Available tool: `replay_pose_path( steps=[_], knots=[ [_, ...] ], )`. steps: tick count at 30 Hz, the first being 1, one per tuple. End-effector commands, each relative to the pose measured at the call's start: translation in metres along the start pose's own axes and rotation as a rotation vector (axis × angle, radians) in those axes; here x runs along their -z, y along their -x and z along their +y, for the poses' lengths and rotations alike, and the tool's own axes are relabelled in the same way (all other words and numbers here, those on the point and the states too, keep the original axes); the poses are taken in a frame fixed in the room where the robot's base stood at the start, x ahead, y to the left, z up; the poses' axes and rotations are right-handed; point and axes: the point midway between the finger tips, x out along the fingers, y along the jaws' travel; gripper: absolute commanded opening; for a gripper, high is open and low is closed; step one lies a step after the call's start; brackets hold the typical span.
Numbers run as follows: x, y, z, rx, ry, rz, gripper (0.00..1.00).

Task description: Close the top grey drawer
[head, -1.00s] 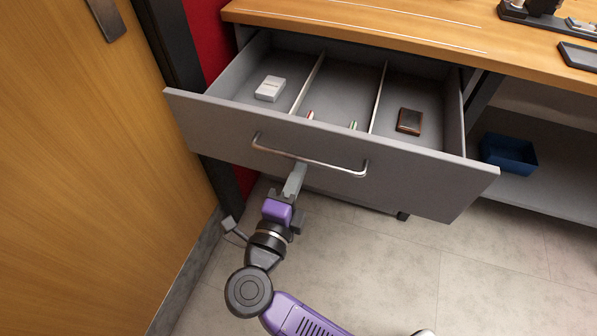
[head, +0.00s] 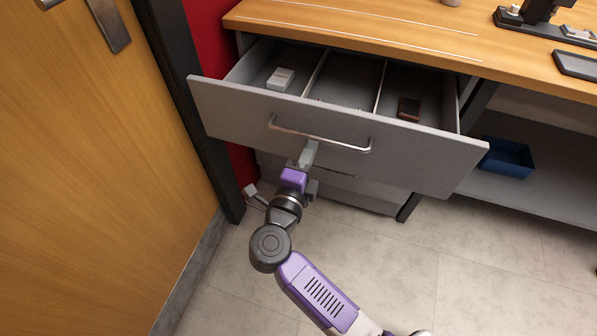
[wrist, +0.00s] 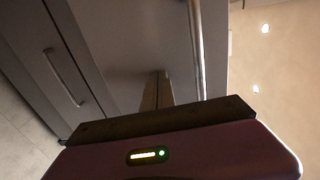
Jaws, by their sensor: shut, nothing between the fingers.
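The top grey drawer (head: 420,155) is partly open under the wooden worktop, with a silver bar handle (head: 322,139) on its front. In the head view my gripper (head: 309,152) is shut and empty, with its fingertips at the drawer front just below the handle. In the wrist view the shut fingers (wrist: 157,92) point at the grey drawer front (wrist: 125,45), and the handle (wrist: 196,50) runs to their right. The fingertips look to be touching the front or very close to it.
The drawer holds a white box (head: 281,79) and a brown item (head: 409,109). A lower drawer's handle (wrist: 63,78) shows in the wrist view. A wooden door (head: 95,190) stands left, and a blue bin (head: 507,157) sits on a shelf at right. The floor in front is clear.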

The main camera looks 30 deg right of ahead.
Motion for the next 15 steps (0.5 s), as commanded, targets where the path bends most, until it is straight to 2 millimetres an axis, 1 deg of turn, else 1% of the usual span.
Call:
replay_pose_path(
  steps=[1, 3, 15],
  knots=[
    [0.002, -0.017, -0.004, -0.001, 0.001, 0.009, 0.0],
    [0.002, -0.036, -0.004, 0.0, 0.0, 0.007, 0.0],
    [0.001, -0.146, 0.0, -0.001, -0.003, 0.005, 0.0]
  ],
)
